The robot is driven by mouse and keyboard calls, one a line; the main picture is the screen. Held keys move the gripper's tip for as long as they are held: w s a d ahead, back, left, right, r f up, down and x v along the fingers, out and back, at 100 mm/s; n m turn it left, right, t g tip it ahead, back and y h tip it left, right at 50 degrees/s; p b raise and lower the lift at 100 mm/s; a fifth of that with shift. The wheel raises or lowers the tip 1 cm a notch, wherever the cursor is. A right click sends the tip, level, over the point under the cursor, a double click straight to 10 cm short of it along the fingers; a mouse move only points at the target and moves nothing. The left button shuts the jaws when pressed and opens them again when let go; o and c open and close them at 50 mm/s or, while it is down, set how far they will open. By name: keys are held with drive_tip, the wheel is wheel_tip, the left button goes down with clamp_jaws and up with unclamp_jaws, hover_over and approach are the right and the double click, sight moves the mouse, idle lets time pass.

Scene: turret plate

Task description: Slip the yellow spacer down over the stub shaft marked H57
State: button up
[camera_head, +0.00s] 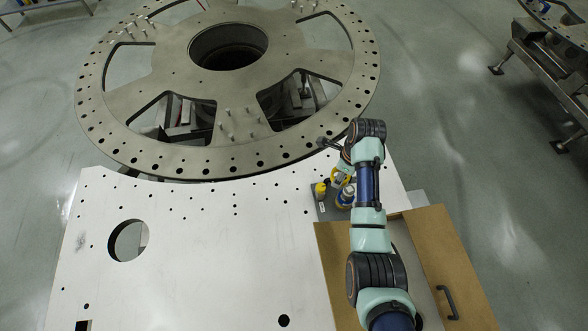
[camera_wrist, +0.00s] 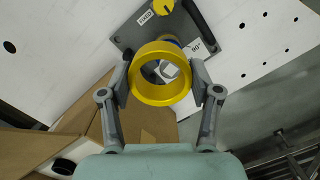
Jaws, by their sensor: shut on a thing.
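My gripper (camera_wrist: 161,75) is shut on the yellow spacer (camera_wrist: 159,97), a thick ring gripped from both sides, in the wrist view. Through its hole a pale metal part shows, off-centre, and a blue part (camera_wrist: 171,40) shows just behind its upper rim. I cannot tell how far the spacer is from these. In the head view the yellow spacer (camera_head: 341,178) is partly hidden by my arm, near a blue and pale cylinder (camera_head: 346,196) on a grey plate (camera_head: 321,211). I cannot read an H57 mark in either view.
The grey plate also bears a yellow knob (camera_wrist: 162,7) and labels reading FIXED and 90°. A brown box (camera_head: 335,275) stands beside it. The large slotted turret ring (camera_head: 180,160) lies beyond a white perforated plate (camera_head: 200,240), which is mostly clear.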

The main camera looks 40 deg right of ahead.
sight(348, 193)
drive_tip(key=s+d+m, duration=0.1)
drive_tip(key=s+d+f+m, duration=0.1)
drive_tip(key=s+d+m, duration=0.1)
drive_tip(key=m, duration=0.1)
drive_tip(key=shift+s+d+f, duration=0.15)
drive_tip(key=shift+s+f, duration=0.1)
drive_tip(key=shift+s, duration=0.15)
drive_tip(key=shift+f+b, duration=0.35)
drive_tip(key=shift+f, duration=1.05)
wheel_tip(348, 193, down, 3)
drive_tip(key=b, duration=0.2)
drive_tip(key=shift+r+b, duration=0.2)
drive_tip(key=shift+b, duration=0.2)
drive_tip(key=shift+f+b, duration=2.15)
drive_tip(key=shift+f, duration=1.3)
drive_tip(key=o, duration=1.3)
